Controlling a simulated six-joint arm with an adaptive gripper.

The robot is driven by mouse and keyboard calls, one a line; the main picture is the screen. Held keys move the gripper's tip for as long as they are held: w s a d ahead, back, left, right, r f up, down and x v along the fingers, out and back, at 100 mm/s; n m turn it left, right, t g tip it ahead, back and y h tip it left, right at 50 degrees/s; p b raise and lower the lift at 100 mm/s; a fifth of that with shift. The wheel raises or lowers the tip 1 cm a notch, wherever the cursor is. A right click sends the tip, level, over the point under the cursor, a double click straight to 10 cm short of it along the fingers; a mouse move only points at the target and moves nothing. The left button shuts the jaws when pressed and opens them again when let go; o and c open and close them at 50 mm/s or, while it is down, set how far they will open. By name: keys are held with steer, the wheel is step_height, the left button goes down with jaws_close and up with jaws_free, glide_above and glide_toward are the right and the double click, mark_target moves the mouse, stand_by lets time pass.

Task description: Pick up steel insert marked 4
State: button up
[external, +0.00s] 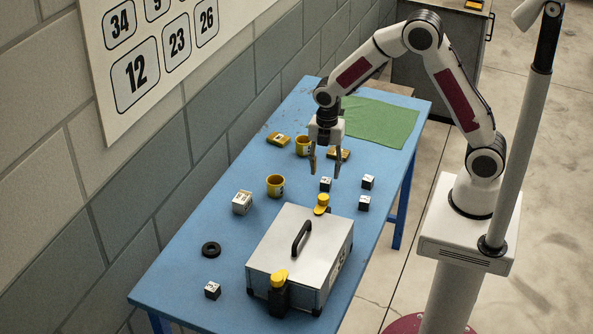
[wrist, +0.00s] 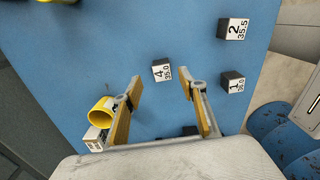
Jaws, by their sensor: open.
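The steel insert marked 4 (wrist: 161,71) is a small dark block with a white label reading 4 and 35.0. It stands on the blue table, just beyond the gap between my fingertips in the wrist view. In the external view it appears to be the block (external: 325,185) just below my gripper (external: 325,173). My gripper is open and empty, pointing down, with its yellow-padded fingers apart; it also shows in the wrist view (wrist: 162,84). The fingers look to be above the insert and not touching it.
Inserts marked 2 (wrist: 233,29) and 1 (wrist: 232,82) stand to the right. A large metal case (external: 297,252) is in front. A yellow cup (external: 275,185) and a pale block (external: 242,202) stand left. A green mat (external: 380,122) lies at the back.

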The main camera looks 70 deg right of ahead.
mark_target(326, 180)
steer(key=f, duration=0.3)
steer(key=shift+s+f, duration=0.1)
steer(key=shift+s, duration=0.15)
steer(key=shift+f, duration=0.9)
jaws_close()
